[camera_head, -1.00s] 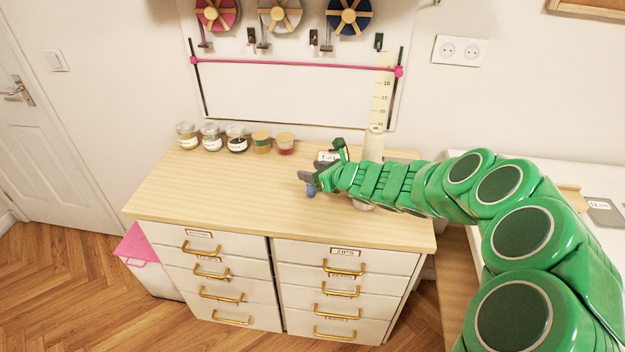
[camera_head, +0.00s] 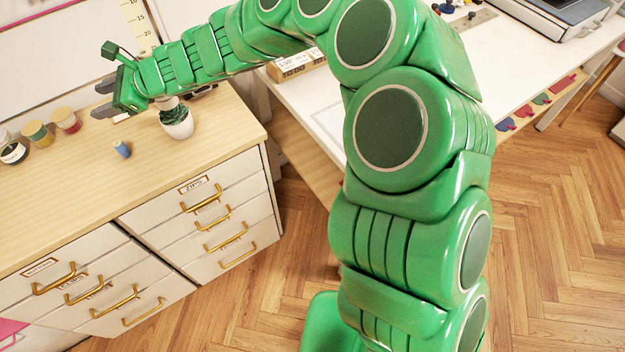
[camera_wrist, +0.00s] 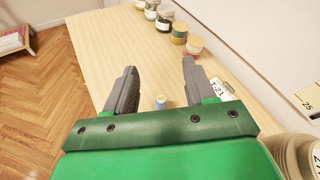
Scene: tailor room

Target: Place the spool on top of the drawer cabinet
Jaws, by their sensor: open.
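The small blue spool (camera_head: 121,148) stands upright on the light wooden top of the drawer cabinet (camera_head: 70,195), between the jars and a plant pot. My gripper (camera_head: 102,98) is open and empty, above the back part of the cabinet top, apart from the spool. In the wrist view my gripper (camera_wrist: 158,68) shows its two grey fingers spread wide. There the spool (camera_wrist: 160,101) shows in the gap between the fingers and stands on the cabinet top (camera_wrist: 112,45).
Several jars (camera_head: 38,133) stand along the back of the top. A white table (camera_head: 310,95) adjoins on the right. A label card (camera_wrist: 218,90) lies near the right finger.

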